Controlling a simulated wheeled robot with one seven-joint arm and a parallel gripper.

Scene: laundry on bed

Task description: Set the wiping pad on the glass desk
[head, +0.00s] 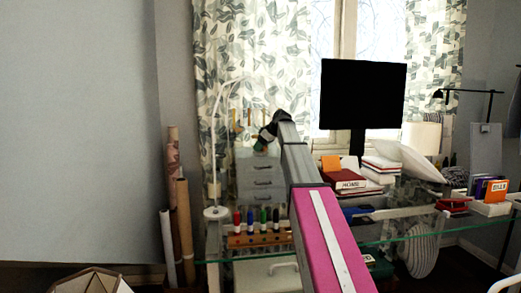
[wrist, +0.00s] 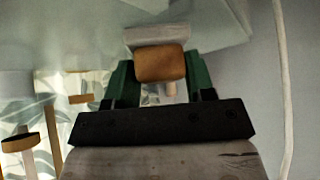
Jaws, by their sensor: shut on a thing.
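My gripper (head: 262,143) is raised above the back left part of the glass desk (head: 400,233), in front of the curtain. In the wrist view my gripper (wrist: 158,82) has its green fingers shut on either side of a small block with a rounded orange-brown face (wrist: 161,63), which looks like the wiping pad. A pale grey part (wrist: 157,35) shows just beyond that face; I cannot tell if it belongs to the pad. In the head view the held block is too small to make out and is partly hidden by my arm.
A wooden rack of coloured markers (head: 260,239) and a white lamp base (head: 217,212) stand at the desk's left. A black monitor (head: 362,94), red and white books (head: 345,178) and a white box (head: 490,208) occupy the back and right. Paper rolls (head: 182,225) stand left.

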